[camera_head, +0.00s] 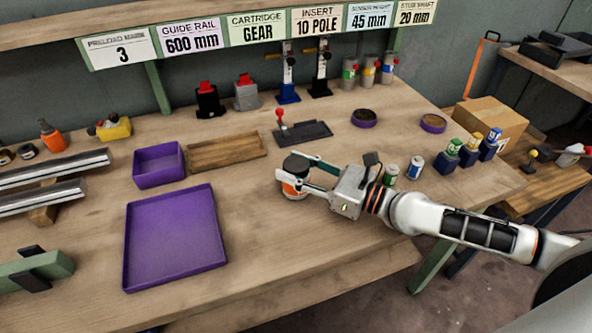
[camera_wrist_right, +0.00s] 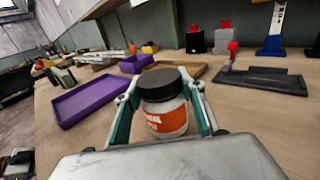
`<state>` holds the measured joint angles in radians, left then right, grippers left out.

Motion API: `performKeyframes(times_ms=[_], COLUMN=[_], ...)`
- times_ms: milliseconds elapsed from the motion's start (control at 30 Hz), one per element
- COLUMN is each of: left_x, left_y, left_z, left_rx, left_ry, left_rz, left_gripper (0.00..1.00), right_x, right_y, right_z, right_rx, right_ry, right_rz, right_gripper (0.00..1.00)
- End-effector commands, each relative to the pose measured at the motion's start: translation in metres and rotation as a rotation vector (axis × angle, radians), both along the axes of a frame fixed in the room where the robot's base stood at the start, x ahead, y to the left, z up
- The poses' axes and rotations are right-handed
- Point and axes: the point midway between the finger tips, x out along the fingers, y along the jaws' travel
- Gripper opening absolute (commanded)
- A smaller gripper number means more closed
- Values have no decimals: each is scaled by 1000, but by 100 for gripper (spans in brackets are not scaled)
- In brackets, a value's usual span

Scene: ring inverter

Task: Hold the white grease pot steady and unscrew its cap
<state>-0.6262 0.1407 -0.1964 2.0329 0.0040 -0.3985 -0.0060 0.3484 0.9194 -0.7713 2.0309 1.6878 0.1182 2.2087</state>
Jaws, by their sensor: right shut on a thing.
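The white grease pot (camera_head: 295,188) stands upright on the wooden bench, with an orange label and a dark cap (camera_head: 296,164) on top. In the right wrist view the pot (camera_wrist_right: 166,118) and its black cap (camera_wrist_right: 160,84) show close up between the fingers. My right gripper (camera_head: 290,172) reaches in from the right and is shut on the pot, one finger on each side of it. The cap sits on the pot's top. My left gripper is not in either view.
A large purple tray (camera_head: 128,263) lies to the left, with a smaller purple bin (camera_head: 158,166) and a wooden tray (camera_head: 228,150) behind. A black fixture with a red knob (camera_head: 303,132) stands behind the pot. Small cans (camera_head: 415,167) stand near my right wrist. Bench in front is clear.

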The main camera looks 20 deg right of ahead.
Motion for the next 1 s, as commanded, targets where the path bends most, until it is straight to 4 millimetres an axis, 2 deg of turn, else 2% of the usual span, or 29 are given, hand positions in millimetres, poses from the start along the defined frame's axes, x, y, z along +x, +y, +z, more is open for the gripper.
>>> performKeyframes(times_ms=[267,467,600,800,1000], left_x=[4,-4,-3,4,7], left_y=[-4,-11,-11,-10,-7], left_z=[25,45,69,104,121], left_rx=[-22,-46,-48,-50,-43], left_ry=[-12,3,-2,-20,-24], left_rz=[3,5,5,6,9], left_gripper=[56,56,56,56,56], right_x=[1,1,1,1,1], right_y=[-1,-1,-1,-1,0], right_z=[38,79,111,150,179], right_rx=[0,-1,-1,-2,0], right_ry=[-10,-11,-9,-4,-4], right_rz=[-1,-1,0,-1,0], right_gripper=[15,15,15,15,15])
